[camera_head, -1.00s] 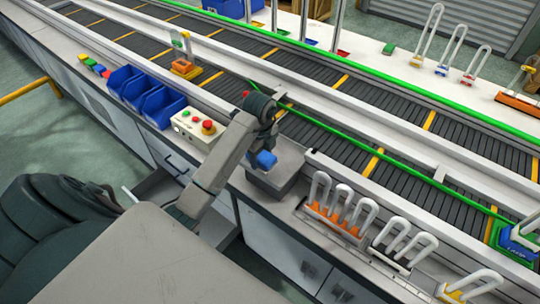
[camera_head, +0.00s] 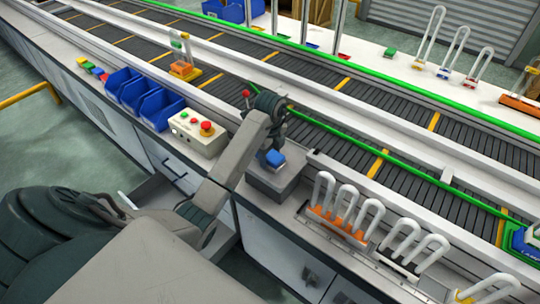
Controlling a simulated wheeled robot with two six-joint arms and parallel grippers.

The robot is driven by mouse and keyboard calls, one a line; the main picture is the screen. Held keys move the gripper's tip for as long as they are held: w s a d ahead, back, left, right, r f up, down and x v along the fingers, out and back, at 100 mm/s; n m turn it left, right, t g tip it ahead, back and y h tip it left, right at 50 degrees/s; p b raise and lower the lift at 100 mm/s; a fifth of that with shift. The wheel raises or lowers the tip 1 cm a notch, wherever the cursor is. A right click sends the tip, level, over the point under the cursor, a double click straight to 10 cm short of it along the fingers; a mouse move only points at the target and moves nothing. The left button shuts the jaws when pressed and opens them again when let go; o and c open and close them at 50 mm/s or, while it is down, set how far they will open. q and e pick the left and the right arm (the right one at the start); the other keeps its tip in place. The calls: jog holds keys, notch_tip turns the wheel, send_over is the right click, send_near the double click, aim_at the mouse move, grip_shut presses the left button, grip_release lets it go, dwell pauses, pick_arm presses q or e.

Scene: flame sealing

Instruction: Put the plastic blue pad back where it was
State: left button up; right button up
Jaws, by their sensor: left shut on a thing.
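The blue pad (camera_head: 274,158) is in the jaws of my left gripper (camera_head: 272,150). It is just over the top of a grey metal block (camera_head: 284,180) on the bench; I cannot tell whether it touches the block. The gripper is shut on the pad and partly hidden by its own wrist. My right gripper does not show.
A control box with buttons (camera_head: 194,136) and blue bins (camera_head: 160,108) stand left of the block. Racks of white tubes (camera_head: 338,208) stand to its right. The conveyor (camera_head: 320,95) runs behind. A drawer (camera_head: 150,192) below the bench is open.

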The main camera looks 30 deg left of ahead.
aim_at(270, 154)
pick_arm(q)
jog(key=shift+f, duration=0.2)
jog(key=o, duration=1)
jog(key=shift+c, duration=0.2)
jog(key=shift+r, duration=0.15)
notch_tip(270, 154, up, 12)
jog(key=p, duration=1.1)
